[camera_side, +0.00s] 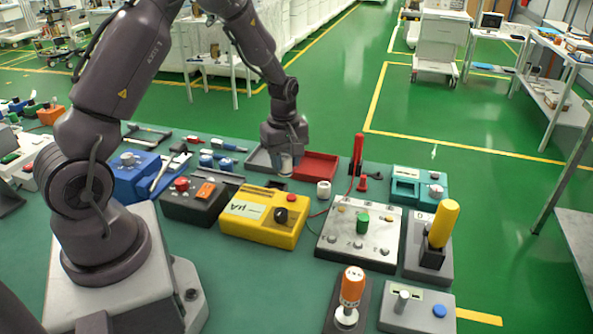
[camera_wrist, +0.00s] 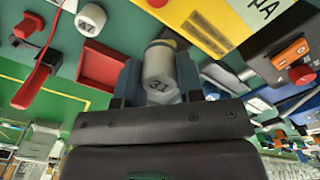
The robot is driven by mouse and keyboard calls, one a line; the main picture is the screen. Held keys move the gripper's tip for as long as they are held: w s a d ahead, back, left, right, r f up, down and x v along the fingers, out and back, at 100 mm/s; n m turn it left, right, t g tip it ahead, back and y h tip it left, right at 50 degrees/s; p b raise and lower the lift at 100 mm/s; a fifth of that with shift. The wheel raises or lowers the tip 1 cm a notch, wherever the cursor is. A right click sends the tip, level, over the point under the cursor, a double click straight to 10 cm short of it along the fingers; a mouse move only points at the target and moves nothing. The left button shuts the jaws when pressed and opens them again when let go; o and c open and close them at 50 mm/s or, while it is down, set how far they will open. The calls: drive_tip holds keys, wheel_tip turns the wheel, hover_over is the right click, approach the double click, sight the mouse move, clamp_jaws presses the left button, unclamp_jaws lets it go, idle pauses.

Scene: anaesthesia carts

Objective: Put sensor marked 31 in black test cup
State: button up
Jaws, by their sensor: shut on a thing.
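The sensor marked 31 (camera_wrist: 158,70) is a pale grey cylinder with its number facing the wrist camera. My gripper (camera_wrist: 160,84) is shut on it, with one finger on each side. In the side view, my gripper (camera_side: 284,152) points down over the grey and red trays, with the sensor (camera_side: 285,165) showing below its fingers. Another white sensor, marked 47 (camera_wrist: 90,20), stands on the table beside the red tray; it also shows in the side view (camera_side: 323,189).
A red tray (camera_side: 325,165) and a grey tray (camera_side: 256,161) lie under and beside my gripper. A yellow meter box (camera_side: 240,205), a grey panel with a green knob (camera_side: 340,248) and a red upright handle (camera_side: 357,150) stand nearby.

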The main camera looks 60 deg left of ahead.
drive_tip(key=s+d+r, duration=0.2)
drive_tip(key=s+r, duration=0.2)
drive_tip(key=s, duration=0.8)
drive_tip(key=w+a+f, duration=0.2)
drive_tip(key=w+f, duration=0.1)
drive_tip(key=w+a+f, duration=0.2)
drive_tip(key=w+f, duration=0.1)
drive_tip(key=w, duration=0.1)
drive_tip(key=w+a+f, duration=0.3)
drive_tip(key=shift+w, duration=0.35)
drive_tip(key=shift+w+a+f, duration=0.25)
drive_tip(key=shift+w+f, duration=0.05)
drive_tip(key=shift+f, duration=1.5)
